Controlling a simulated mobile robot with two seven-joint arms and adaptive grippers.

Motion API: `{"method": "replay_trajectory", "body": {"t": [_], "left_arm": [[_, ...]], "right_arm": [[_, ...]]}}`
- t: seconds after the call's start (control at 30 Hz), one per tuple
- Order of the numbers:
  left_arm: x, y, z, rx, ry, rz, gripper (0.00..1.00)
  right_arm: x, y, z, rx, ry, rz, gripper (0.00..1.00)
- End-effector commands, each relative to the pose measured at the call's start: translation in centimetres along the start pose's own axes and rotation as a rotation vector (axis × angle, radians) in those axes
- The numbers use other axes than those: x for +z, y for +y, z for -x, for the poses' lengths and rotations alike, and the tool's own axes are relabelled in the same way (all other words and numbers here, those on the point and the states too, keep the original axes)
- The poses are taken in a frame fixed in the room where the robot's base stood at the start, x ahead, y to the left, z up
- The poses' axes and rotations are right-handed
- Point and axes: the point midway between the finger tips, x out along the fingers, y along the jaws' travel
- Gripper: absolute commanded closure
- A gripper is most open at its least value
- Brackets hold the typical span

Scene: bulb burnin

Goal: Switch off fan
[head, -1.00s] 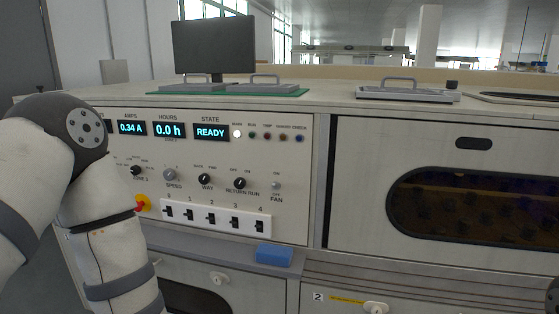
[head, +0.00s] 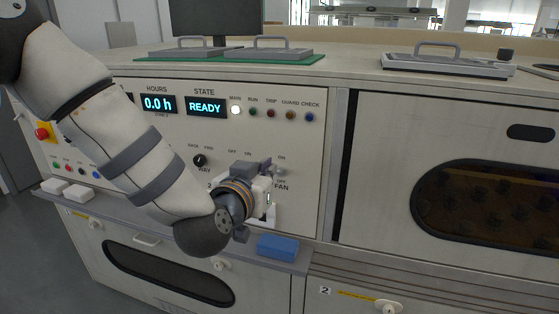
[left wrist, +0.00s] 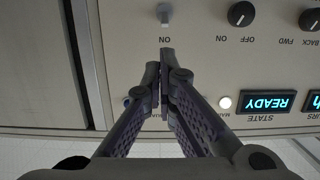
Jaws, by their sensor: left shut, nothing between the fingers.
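The fan switch (head: 281,171) is a small grey toggle at the right of the control panel, with ON above it, OFF and FAN below. It also shows at the top of the upside-down left wrist view (left wrist: 165,12). I cannot tell for sure which way its lever points. My left gripper (head: 270,180) is in front of the panel beside the switch, partly hidden by its own wrist. My right gripper is out of view.
The return-run knob (left wrist: 241,14) and way knob (head: 199,160) sit close by. My left forearm covers much of the panel. A blue block (head: 277,246) lies on the ledge below. A red stop button (head: 43,133) is at the far left. Lidded trays (head: 450,64) stand on top.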

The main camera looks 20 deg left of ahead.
Motion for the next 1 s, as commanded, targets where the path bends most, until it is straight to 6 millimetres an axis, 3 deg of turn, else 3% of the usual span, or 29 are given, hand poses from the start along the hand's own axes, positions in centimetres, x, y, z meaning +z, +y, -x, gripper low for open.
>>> {"method": "replay_trajectory", "body": {"t": [0.2, 0.4, 1.0], "left_arm": [[0.6, 0.0, -4.7, -0.001, -0.007, 0.001, 1.0], [0.5, 0.0, -7.3, -0.001, -0.006, 0.0, 1.0], [0.4, 0.0, -8.5, 0.0, 0.011, -0.001, 1.0]], "right_arm": [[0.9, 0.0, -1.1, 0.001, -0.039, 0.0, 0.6], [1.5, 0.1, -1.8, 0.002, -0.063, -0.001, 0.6], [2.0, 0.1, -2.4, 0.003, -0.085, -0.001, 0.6]]}}
